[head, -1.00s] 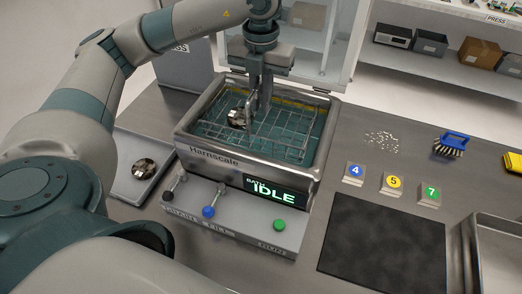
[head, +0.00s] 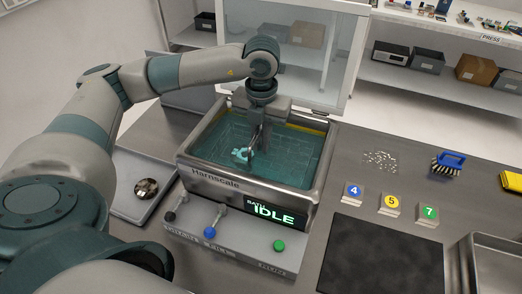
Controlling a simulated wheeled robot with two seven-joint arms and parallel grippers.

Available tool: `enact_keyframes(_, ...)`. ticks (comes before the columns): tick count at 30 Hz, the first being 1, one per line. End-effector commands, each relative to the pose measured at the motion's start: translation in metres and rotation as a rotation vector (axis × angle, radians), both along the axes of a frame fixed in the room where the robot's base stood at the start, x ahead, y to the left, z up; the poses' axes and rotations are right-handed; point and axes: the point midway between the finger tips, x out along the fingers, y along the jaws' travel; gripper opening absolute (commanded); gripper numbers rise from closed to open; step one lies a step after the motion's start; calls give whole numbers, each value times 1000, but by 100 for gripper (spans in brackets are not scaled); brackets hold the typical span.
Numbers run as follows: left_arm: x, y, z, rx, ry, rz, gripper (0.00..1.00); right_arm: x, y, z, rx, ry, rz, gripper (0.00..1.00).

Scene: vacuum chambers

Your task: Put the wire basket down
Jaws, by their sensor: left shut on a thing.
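The wire basket (head: 285,143) is down inside the metal tank marked Harnscale (head: 222,178), under blue-green liquid, so its wires show only faintly. A small part (head: 241,154) shows in the basket, tinted by the liquid. My left gripper (head: 255,143) reaches straight down into the tank with its fingers shut on the basket. Its fingertips are hard to make out, and I cannot tell whether the basket touches the tank floor. My right gripper is not in view.
The tank's front panel (head: 235,235) has knobs, a green button and a display reading IDLE. A round metal part (head: 146,188) lies on a tray at left. Numbered blocks (head: 391,205), a dark mat (head: 382,255), a blue brush (head: 448,162) and a metal tray (head: 490,262) are at right.

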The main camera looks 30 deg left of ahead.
Motion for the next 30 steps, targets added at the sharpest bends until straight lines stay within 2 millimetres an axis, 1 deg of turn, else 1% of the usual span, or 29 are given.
enact_keyframes(4,0,0,-6,1,1,0,0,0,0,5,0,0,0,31)
enact_keyframes(12,0,0,-33,0,-1,0,0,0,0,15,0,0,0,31)
enact_keyframes(15,0,0,-36,0,-2,-1,0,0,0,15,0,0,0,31)
enact_keyframes(22,0,0,-36,0,-2,-1,0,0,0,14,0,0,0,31)
enact_keyframes(26,0,0,-39,-1,-2,-1,0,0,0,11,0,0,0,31)
enact_keyframes(27,0,0,-40,0,0,-1,12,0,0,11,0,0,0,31)
enact_keyframes(29,0,0,-39,0,0,-1,26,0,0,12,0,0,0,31)
enact_keyframes(30,0,0,-39,0,0,-1,28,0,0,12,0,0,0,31)
